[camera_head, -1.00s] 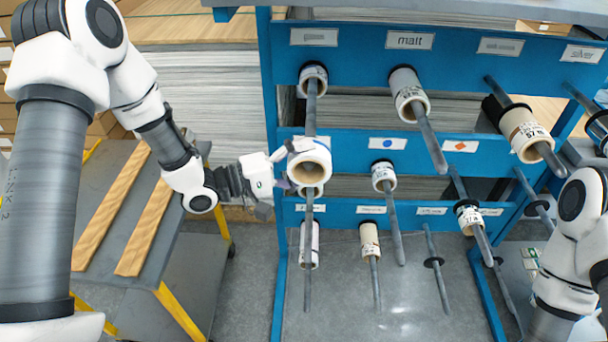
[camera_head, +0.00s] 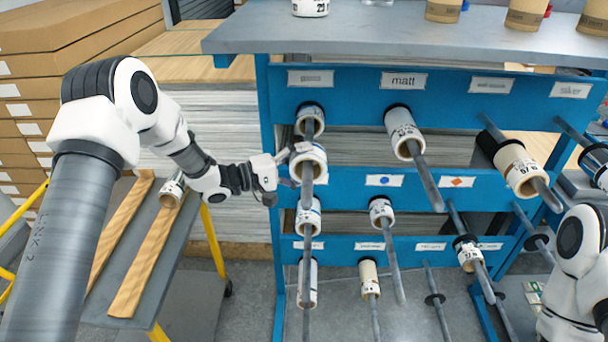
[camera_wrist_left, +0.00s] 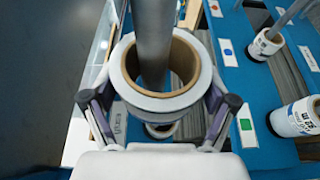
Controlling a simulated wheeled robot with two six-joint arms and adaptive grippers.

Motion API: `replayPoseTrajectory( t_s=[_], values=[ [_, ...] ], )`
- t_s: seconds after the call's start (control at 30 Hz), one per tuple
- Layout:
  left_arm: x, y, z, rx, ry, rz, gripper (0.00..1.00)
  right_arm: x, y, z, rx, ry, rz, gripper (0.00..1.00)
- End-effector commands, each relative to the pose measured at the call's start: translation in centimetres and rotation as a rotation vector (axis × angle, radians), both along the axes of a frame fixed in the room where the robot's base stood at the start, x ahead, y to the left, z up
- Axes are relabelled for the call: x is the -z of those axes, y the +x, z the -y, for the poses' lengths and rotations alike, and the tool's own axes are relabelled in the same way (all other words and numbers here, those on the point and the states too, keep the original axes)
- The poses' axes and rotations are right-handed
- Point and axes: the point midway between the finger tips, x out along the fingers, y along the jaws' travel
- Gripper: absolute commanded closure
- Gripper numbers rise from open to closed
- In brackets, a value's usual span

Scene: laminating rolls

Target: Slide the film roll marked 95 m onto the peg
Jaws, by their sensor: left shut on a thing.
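My left gripper (camera_head: 290,165) is shut on a white film roll (camera_head: 320,156) with a brown core at the rack's left column. Its mark cannot be read. In the left wrist view the fingers (camera_wrist_left: 160,113) clasp the film roll (camera_wrist_left: 203,85) from both sides, and a grey peg (camera_wrist_left: 153,35) runs through its core. In the head view this is the top-left peg (camera_head: 306,198), whose free end shows in front of the roll. Another roll (camera_head: 309,112) sits behind it on the same peg, at the rail. My right gripper is out of view; only part of that arm shows.
The blue rack (camera_head: 345,98) bears several pegs, many with rolls; a middle-left roll (camera_head: 308,217) hangs just below the held one. A grey top shelf (camera_head: 400,42) with rolls overhangs the rack. At left, a cart (camera_head: 195,222) with wooden strips carries a roll (camera_head: 172,190).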

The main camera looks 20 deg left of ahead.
Motion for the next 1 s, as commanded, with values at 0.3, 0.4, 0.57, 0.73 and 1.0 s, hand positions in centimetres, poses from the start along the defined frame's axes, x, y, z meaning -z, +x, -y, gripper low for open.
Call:
replayPoseTrajectory(
  t_s=[0.3,0.4,0.57,0.73,1.0],
  values=[
    [0.1,4.1,-1.1,0.001,0.003,0.003,0.54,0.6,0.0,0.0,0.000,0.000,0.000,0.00],
    [0.1,5.3,-1.5,0.000,0.002,0.004,0.54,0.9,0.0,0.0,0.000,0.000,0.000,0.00],
    [0.2,7.3,-2.1,-0.001,0.002,0.002,0.54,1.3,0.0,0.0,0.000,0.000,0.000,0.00],
    [0.2,9.5,-2.7,0.000,0.001,0.003,0.54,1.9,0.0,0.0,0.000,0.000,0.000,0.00],
    [0.3,12.9,-3.7,0.000,0.003,0.003,0.54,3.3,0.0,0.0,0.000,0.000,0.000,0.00]
  ],
)
